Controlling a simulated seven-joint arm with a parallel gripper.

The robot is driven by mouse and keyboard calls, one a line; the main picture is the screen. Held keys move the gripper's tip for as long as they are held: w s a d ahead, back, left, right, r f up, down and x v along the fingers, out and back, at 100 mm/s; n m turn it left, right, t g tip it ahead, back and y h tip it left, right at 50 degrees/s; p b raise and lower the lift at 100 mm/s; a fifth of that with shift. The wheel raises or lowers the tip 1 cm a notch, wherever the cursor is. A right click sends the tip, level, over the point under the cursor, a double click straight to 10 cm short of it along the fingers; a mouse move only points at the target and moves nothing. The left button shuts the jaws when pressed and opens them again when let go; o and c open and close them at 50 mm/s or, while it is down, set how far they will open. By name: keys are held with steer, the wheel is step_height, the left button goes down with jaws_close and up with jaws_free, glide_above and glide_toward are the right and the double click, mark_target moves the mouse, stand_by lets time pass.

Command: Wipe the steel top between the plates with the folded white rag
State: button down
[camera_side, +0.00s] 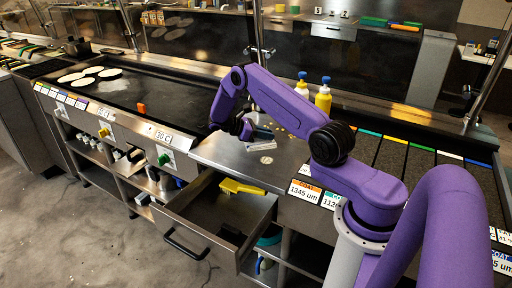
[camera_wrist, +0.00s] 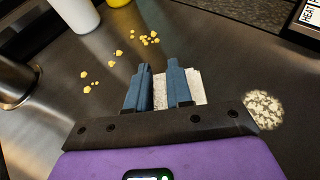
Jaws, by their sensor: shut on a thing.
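The folded white rag (camera_wrist: 194,88) lies at the steel top in the wrist view, showing between and beside my fingers. My gripper (camera_wrist: 156,88) has two blue fingers, shut on the rag, pointing down at the steel top (camera_wrist: 120,22). Several yellow crumbs (camera_wrist: 150,39) lie ahead and to the left of the fingers. A pale speckled round patch (camera_wrist: 264,109) lies to the right of the rag.
The dark griddle plate (camera_side: 180,97) with several tortillas (camera_side: 89,70) is left of the steel top. Dark plates (camera_side: 390,155) lie to the right. An open drawer (camera_side: 212,207) holding a yellow tool (camera_side: 240,187) juts out in front.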

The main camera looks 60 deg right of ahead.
steer(key=shift+w, duration=0.1)
steer(key=shift+w+a+f, duration=0.1)
steer(key=shift+w+a, duration=0.15)
steer(key=shift+w, duration=0.6)
steer(key=shift+w+a, duration=0.25)
steer(key=shift+w, duration=0.6)
steer(key=shift+w+a, duration=0.3)
steer(key=shift+w, duration=0.35)
steer(key=shift+w, duration=0.1)
steer(key=shift+w+a, duration=0.25)
steer(key=shift+w, duration=0.4)
steer(key=shift+s, duration=0.1)
steer(key=shift+s+d+r, duration=0.1)
steer(key=shift+s+r, duration=0.05)
steer(key=shift+s, duration=1.1)
steer(key=shift+s+r, duration=0.1)
steer(key=shift+s, duration=1.15)
